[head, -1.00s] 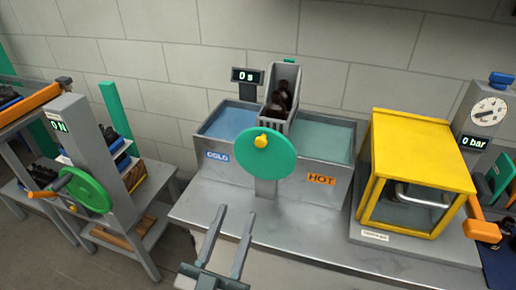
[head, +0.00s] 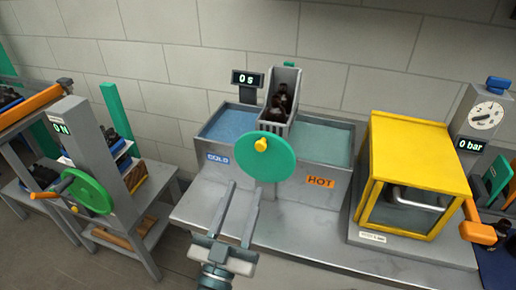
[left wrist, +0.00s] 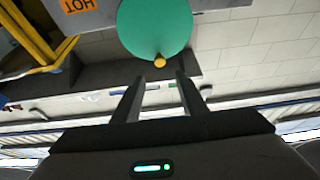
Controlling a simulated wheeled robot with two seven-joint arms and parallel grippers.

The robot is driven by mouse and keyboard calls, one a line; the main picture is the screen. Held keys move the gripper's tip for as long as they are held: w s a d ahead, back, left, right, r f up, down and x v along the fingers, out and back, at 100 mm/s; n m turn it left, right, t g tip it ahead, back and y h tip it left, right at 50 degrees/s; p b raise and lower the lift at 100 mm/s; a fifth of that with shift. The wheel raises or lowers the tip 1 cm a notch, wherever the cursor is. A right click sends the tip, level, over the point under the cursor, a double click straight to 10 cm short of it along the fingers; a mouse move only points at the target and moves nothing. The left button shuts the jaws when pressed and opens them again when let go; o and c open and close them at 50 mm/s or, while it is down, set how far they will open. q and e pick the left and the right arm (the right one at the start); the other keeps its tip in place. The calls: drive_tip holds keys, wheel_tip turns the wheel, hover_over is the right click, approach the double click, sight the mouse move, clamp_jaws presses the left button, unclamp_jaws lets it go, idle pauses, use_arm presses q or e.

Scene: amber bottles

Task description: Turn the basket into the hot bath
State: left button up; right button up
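The grey basket (head: 279,97) stands upright above the divide between the two baths, with dark amber bottles (head: 281,98) in it. The cold bath (head: 228,124) is on the left and the hot bath (head: 323,142) on the right, marked by an orange HOT label (head: 320,182). A green wheel (head: 264,158) with a yellow knob (head: 261,145) is in front of the basket. My left gripper (head: 241,185) is open and empty, below and in front of the wheel. In the left wrist view the wheel (left wrist: 150,25) and knob (left wrist: 159,61) lie beyond the open fingers (left wrist: 156,80). My right gripper is not seen.
A display (head: 247,79) reading 0 s stands behind the cold bath. A yellow-framed box (head: 416,165) stands on the right of the bench, beside a 0 bar gauge (head: 488,113). A press with another green wheel (head: 86,192) is at left. The bench front is bare.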

sight(260, 148)
use_arm(q)
drive_tip(key=p+x, duration=0.2)
drive_tip(key=x, duration=0.9)
drive_tip(key=shift+w, duration=0.15)
clamp_jaws()
